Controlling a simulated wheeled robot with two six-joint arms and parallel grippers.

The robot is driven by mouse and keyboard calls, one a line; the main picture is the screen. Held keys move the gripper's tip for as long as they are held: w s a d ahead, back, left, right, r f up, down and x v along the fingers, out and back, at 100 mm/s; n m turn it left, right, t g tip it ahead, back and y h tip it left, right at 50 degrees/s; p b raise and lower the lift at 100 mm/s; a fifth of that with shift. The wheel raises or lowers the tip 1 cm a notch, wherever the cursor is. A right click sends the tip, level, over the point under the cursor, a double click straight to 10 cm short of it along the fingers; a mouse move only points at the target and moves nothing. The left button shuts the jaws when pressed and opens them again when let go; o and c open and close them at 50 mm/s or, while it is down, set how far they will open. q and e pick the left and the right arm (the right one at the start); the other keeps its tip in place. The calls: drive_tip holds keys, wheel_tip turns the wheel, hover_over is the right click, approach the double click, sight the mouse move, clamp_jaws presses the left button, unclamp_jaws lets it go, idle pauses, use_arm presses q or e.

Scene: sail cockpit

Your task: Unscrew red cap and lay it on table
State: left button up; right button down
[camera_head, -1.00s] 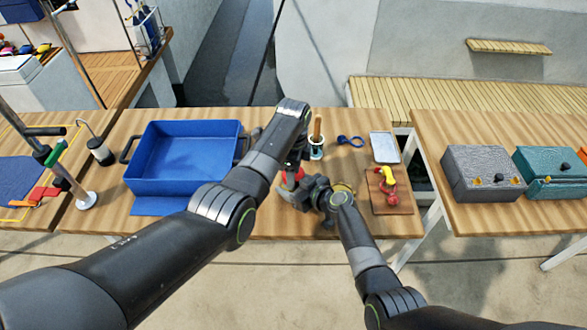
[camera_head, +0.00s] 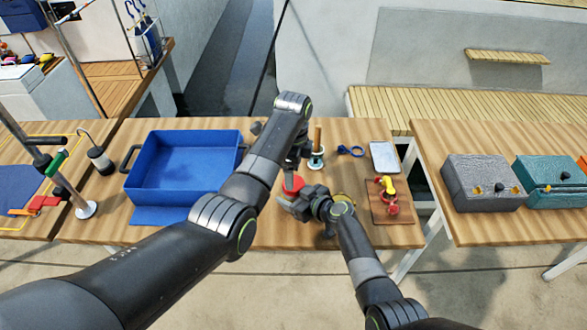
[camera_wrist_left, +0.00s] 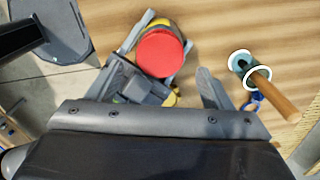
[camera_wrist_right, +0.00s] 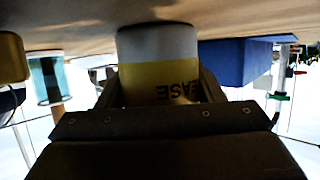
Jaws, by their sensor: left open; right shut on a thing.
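The red cap (camera_head: 292,184) sits on top of a container that my right gripper (camera_head: 295,203) holds by its sides. From above, the cap shows as a round red disc in the left wrist view (camera_wrist_left: 160,53). The right wrist view shows the container (camera_wrist_right: 160,85) in the jaws, with a yellow band lettered "EASE" and a pale part against the table; the cap is hidden there. My left gripper (camera_head: 294,165) is open and empty just above and behind the cap, pointing down. I cannot tell whether the cap is loosened.
Blue rings (camera_head: 351,151), a metal tray (camera_head: 384,156) and a wooden board (camera_head: 392,213) with red and yellow fittings lie right. A blue bin (camera_head: 185,188) fills the left. Some tabletop (camera_head: 270,238) in front is bare.

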sight(294, 195)
use_arm(q)
wheel_tip(294, 195, up, 3)
drive_tip(key=m, duration=0.6)
drive_tip(key=shift+r, duration=0.1)
drive_tip(key=shift+f, duration=3.95)
drive_tip(key=c, duration=1)
drive_tip(key=n, duration=0.6)
drive_tip(key=o, duration=1.1)
